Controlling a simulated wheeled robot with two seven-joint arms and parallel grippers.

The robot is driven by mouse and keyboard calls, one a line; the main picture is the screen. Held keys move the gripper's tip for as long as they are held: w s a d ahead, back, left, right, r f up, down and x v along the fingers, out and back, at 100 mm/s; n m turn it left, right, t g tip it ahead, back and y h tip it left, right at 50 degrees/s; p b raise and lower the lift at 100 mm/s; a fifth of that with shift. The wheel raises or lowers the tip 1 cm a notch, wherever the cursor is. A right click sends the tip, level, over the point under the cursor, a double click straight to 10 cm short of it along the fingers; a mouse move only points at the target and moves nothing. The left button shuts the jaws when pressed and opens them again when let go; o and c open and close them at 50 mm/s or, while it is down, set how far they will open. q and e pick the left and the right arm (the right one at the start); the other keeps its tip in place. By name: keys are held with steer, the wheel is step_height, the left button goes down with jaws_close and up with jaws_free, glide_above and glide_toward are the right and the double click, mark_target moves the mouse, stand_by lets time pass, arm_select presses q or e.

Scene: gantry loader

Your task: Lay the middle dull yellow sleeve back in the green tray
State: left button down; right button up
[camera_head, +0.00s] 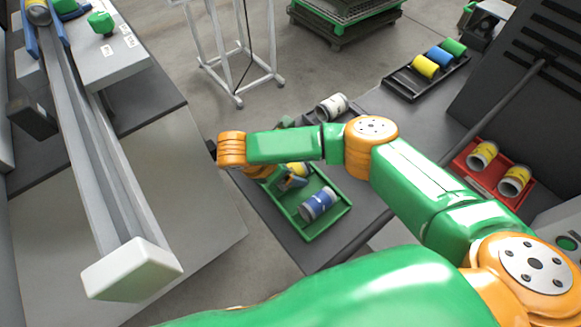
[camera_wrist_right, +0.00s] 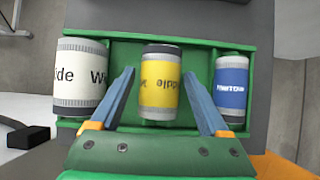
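The middle dull yellow sleeve (camera_wrist_right: 161,88), marked "Middle", lies in the central part of the green tray (camera_wrist_right: 125,55). Part of it shows in the head view (camera_head: 298,169), beneath my right arm. My right gripper (camera_wrist_right: 160,75) is open, with one blue finger on each side of the sleeve and a visible gap on both sides. In the head view the gripper (camera_head: 289,181) is over the tray (camera_head: 309,230), largely hidden by my arm. A white wide sleeve (camera_wrist_right: 82,80) is left of the yellow one and a blue narrow sleeve (camera_wrist_right: 231,88) is right. My left gripper is out of view.
A dark rack (camera_head: 405,88) with yellow, blue and green pieces stands at the back right. A red tray (camera_head: 490,186) holds two yellow-labelled cans. A long gantry rail (camera_head: 95,150) with a white end block (camera_head: 132,270) runs along the left. A white stand (camera_head: 235,60) is behind.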

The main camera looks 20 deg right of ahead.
steer(key=shift+o, duration=0.6)
steer(key=s+a+r+p, duration=0.1)
steer(key=a+r+p, duration=0.2)
steer(key=r+p, duration=0.5)
step_height(320, 180, up, 4)
steer(key=shift+s+a, duration=0.15)
steer(key=shift+a, duration=0.1)
